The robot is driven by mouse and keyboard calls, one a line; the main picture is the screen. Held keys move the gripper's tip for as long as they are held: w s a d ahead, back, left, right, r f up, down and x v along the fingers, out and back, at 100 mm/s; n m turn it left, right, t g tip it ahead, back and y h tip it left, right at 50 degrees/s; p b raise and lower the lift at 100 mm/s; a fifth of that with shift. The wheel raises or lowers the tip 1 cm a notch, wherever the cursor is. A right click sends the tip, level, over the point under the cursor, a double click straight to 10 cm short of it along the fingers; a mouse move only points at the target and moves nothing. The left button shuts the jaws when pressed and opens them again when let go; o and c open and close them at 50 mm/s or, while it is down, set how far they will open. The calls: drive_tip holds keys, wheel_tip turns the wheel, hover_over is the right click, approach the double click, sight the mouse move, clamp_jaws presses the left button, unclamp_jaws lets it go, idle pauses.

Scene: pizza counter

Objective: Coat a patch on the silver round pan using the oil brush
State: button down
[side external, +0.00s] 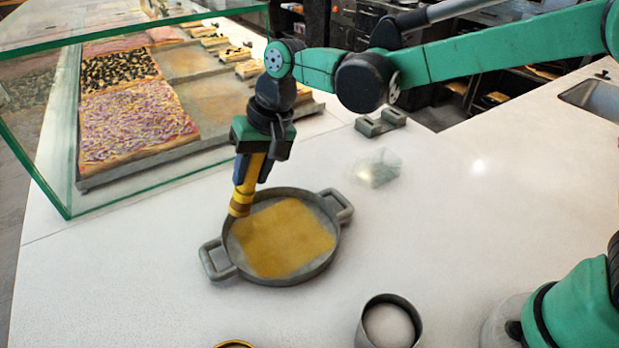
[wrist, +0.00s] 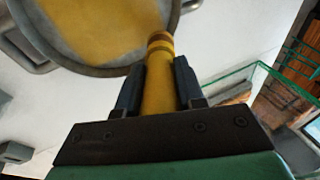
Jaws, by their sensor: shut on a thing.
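The silver round pan (side external: 229,249) with two side handles sits on the white counter in the side view. A large yellow-gold squarish patch (side external: 285,237) covers much of its floor. My gripper (side external: 252,174) is shut on the yellow oil brush (side external: 242,195), which points down at the pan's upper left rim. I cannot tell whether the brush touches the pan. In the wrist view, the brush handle (wrist: 159,90) stands between both dark fingers, and the pan (wrist: 97,70) with its yellow patch (wrist: 90,27) lies beyond. The brush's far end is hard to make out.
A glass case (side external: 66,150) with pizza trays stands at the left. A metal cup (side external: 388,323) with white contents and a partly cut-off golden rim (side external: 233,345) are at the front. A small clear container (side external: 377,168) and a grey block (side external: 380,122) lie behind the pan. Counter right of the pan is clear.

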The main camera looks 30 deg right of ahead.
drive_tip(key=shift+r, duration=2.3)
